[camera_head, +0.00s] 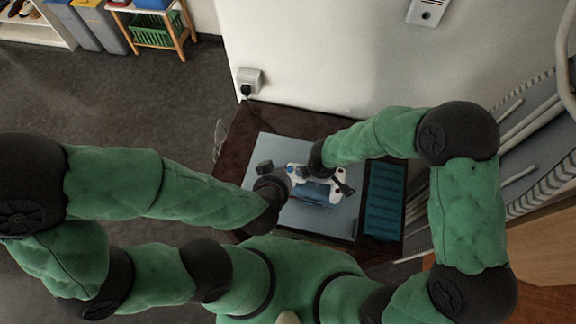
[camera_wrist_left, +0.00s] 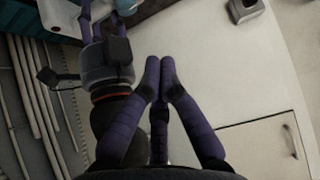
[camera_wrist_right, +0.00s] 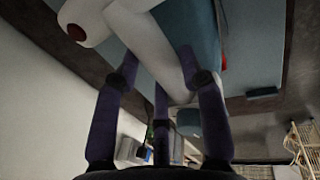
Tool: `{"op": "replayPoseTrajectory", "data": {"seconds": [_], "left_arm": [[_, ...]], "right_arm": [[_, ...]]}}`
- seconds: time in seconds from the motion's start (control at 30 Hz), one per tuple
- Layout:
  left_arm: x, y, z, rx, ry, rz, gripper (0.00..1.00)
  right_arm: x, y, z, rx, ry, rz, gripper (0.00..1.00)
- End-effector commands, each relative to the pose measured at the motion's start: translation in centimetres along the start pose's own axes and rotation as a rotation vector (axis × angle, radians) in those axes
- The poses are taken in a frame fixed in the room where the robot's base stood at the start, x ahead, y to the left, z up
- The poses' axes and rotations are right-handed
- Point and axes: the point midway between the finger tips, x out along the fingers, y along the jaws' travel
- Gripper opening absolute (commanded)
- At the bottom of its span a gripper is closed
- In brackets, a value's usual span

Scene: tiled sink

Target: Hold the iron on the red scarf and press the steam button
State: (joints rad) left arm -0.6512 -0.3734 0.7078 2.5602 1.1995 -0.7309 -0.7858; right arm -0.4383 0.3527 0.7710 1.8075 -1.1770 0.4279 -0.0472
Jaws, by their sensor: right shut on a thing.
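The white and blue iron (camera_head: 318,190) is over the grey-blue pad (camera_head: 262,150) on the dark table. My right gripper (camera_head: 322,160) is shut on it from above. The right wrist view shows the iron's white body (camera_wrist_right: 165,55) between my fingers (camera_wrist_right: 160,80), with a red round button (camera_wrist_right: 76,32) on it. My left gripper (camera_head: 266,170) is just left of the iron, apart from my right one. In the left wrist view its fingertips (camera_wrist_left: 160,66) are together and empty. The red scarf is not clearly visible; only a thin red sliver (camera_wrist_right: 222,55) shows beside the iron.
A teal ribbed tray (camera_head: 383,200) lies at the table's right side. The dark table (camera_head: 265,118) stands against a white wall with a plugged socket (camera_head: 249,82). Pale rails and a striped surface (camera_head: 525,150) are on the right. Open floor lies to the left.

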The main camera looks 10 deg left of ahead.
Motion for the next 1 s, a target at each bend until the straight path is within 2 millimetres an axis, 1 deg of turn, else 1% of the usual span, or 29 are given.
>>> {"op": "replayPoseTrajectory", "data": {"seconds": [0.03, 0.23, 0.37, 0.73, 1.0], "left_arm": [[0.0, 0.0, 0.0, 0.000, 0.000, 0.000, 0.00], [0.1, 0.0, 0.0, -0.001, -0.001, 0.000, 0.00], [0.5, 0.0, 0.0, 0.001, -0.002, -0.003, 0.00], [2.7, 0.0, 0.1, -0.001, -0.005, 0.000, 0.00], [5.2, 0.0, 0.1, -0.002, -0.004, -0.001, 0.00]], "right_arm": [[-0.2, 0.3, -0.1, 0.002, 0.002, 0.005, 0.02], [-0.2, 0.3, -0.1, 0.002, 0.002, 0.005, 0.02], [-0.2, 0.3, -0.1, 0.002, 0.002, 0.006, 0.02], [-0.2, 0.3, -0.1, 0.002, 0.002, 0.006, 0.02], [-0.2, 0.3, -0.1, 0.002, 0.002, 0.006, 0.02]]}}
